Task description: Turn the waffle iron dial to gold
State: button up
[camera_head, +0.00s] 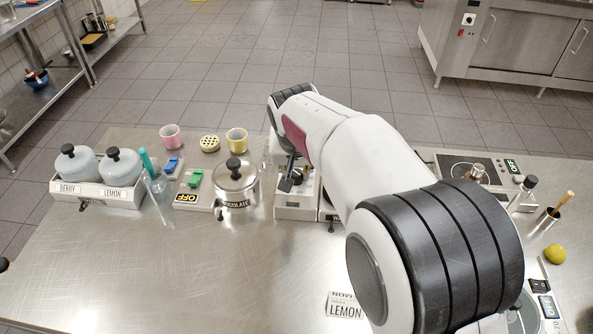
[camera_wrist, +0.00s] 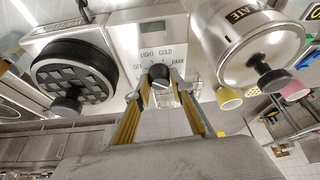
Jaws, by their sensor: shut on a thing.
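In the wrist view the waffle iron's white panel (camera_wrist: 135,38) carries the printed words OFF, LIGHT, GOLD and DARK around a dark dial (camera_wrist: 159,71). My gripper (camera_wrist: 162,82) is shut on the dial, with one yellow-sided finger on either side of it. I cannot tell which word the dial points to. The black round waffle plate (camera_wrist: 72,75) is left of the dial. In the head view the white body of the waffle iron (camera_head: 296,207) is partly hidden by my arm, and the dial cannot be made out there.
A chocolate pot (camera_head: 236,184) stands close left of the waffle iron. Farther left are green and blue switches, a tall glass, and a rack (camera_head: 98,192) of berry and lemon jars. Pink and yellow cups (camera_head: 236,139) stand behind. The front left of the steel table is clear.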

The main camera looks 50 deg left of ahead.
aim_at(295, 175)
jog(key=shift+s+a+m+t+h, duration=0.1)
jog(key=shift+m+t+h, duration=0.4)
jog(key=shift+m, duration=1.6)
jog(key=o, duration=1.1)
jog(key=shift+r, duration=0.1)
jog(key=shift+v, duration=0.8)
jog(key=shift+s+d+r, duration=0.3)
jog(key=shift+s+r, duration=0.2)
jog(key=shift+s, duration=0.05)
jog(key=s+d, duration=0.5)
jog(key=s, duration=0.4)
jog(key=shift+s+d, duration=0.3)
jog(key=shift+s, duration=0.1)
